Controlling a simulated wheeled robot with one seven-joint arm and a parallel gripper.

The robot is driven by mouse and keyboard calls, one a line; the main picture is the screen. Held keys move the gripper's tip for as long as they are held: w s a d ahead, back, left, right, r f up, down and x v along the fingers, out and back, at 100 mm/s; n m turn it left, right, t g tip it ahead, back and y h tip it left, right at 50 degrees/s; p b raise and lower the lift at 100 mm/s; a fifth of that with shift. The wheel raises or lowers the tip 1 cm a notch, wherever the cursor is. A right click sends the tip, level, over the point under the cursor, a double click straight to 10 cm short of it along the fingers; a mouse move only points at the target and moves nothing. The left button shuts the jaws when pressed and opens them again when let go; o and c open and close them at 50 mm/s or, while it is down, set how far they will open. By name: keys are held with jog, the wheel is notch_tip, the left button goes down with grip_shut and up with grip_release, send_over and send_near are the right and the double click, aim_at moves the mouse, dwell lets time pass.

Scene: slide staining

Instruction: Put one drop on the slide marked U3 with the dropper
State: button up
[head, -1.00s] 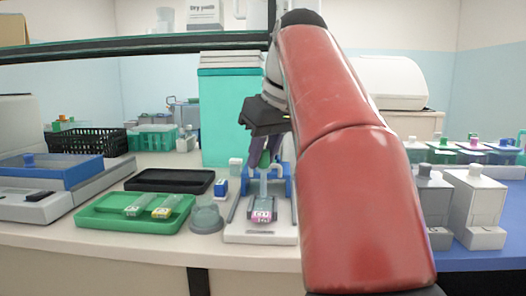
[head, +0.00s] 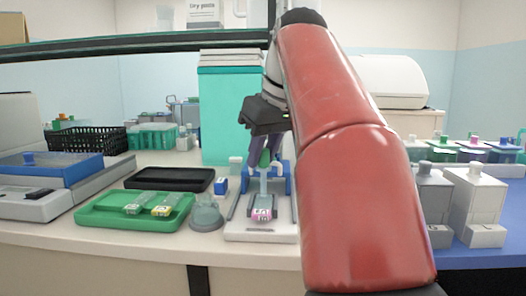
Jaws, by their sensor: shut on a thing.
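My gripper (head: 264,151) is shut on a dropper with a green top (head: 265,158) and a pale, clear body (head: 263,180). It holds the dropper about upright, tip down, above a slide with a pink-edged label (head: 262,213). This slide lies on a white and grey stand (head: 238,232) with blue parts behind. The dropper's tip overlaps the slide in the head view, and I cannot tell whether it touches. The label is too small to read surely as U3. Two more slides, one with a white label (head: 138,206) and one with a yellow label (head: 163,210), lie on a green tray.
The green tray (head: 100,214) and a grey domed cup (head: 206,215) stand left of the stand. A black tray (head: 170,179) and a small blue-capped bottle (head: 220,185) are behind. Grey-white staining jars (head: 474,205) stand at right, behind my arm.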

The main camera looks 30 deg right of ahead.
jog(key=shift+f, duration=0.45)
dwell(1.2)
notch_tip(320, 180, up, 3)
jog(key=p, duration=0.2)
jog(key=shift+p, duration=0.4)
jog(key=shift+r, duration=2.05)
